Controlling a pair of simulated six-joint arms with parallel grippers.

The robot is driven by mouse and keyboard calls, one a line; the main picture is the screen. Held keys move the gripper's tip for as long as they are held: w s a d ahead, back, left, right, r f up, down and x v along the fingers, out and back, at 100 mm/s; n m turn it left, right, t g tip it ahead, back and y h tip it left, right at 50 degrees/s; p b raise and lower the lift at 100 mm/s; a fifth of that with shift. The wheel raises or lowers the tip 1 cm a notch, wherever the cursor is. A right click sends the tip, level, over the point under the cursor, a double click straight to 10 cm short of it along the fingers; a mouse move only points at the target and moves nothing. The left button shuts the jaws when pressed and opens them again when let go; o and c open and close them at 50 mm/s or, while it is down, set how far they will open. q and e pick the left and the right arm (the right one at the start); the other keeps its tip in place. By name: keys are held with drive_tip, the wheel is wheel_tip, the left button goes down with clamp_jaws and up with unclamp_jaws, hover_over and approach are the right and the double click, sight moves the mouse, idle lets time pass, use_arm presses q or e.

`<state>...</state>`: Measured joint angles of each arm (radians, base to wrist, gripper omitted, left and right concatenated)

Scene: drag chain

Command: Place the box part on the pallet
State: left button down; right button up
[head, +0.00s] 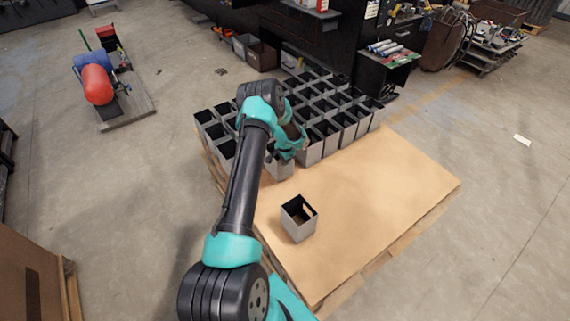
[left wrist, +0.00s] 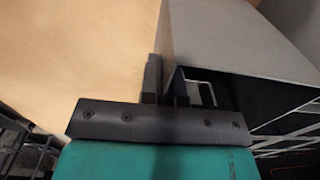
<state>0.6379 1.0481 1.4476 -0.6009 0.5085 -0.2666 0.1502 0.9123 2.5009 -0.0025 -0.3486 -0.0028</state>
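Grey open-topped box parts (head: 358,120) stand in rows on the back part of the pallet (head: 400,175), which has a brown sheet on top. One box part (head: 298,222) stands alone on the bare sheet nearer the front. My left gripper (head: 285,158) reaches over the front of the rows, at another box part (head: 279,170); the arm hides part of it. In the left wrist view, my left gripper's fingers (left wrist: 166,88) sit close on either side of one wall of this box part (left wrist: 235,40), one inside and one outside. My right gripper is not in view.
The right and front of the sheet (left wrist: 80,50) are clear. Behind the rows stand a dark workbench and bins (head: 262,55). A red tank on a small pallet (head: 98,85) is at the far left. Open concrete floor surrounds the pallet.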

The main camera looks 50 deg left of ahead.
use_arm(q)
drive_tip(key=shift+f, duration=0.9)
drive_tip(key=c, duration=1.3)
unclamp_jaws()
drive_tip(key=shift+c, duration=0.2)
wheel_tip(320, 180, up, 12)
drive_tip(key=shift+r, duration=0.1)
